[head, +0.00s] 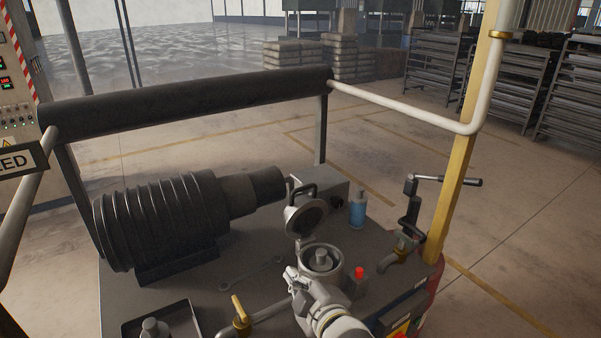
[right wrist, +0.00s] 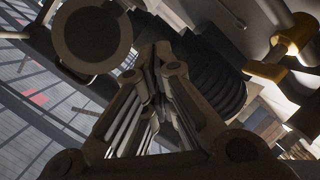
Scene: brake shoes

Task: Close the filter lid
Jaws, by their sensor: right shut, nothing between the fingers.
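The filter housing (head: 321,262) is a grey round pot on the bench top, with a knob-like part inside its open mouth. Its round lid (head: 304,219) stands raised on the hinge at the far side, with a dark handle behind it. In the right wrist view a round disc that looks like the lid (right wrist: 92,35) fills the upper left. My right gripper (head: 290,274) is at the left side of the housing, below and in front of the lid. Its fingers also show in the right wrist view (right wrist: 158,62), shut and empty. My left gripper is not in view.
A ribbed black motor (head: 160,222) lies left of the housing. A blue bottle (head: 357,210), a red button (head: 359,272) and a tap with a crank (head: 408,225) stand to the right. A brass-handled valve (head: 240,310) and a dark tray (head: 185,318) are in front.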

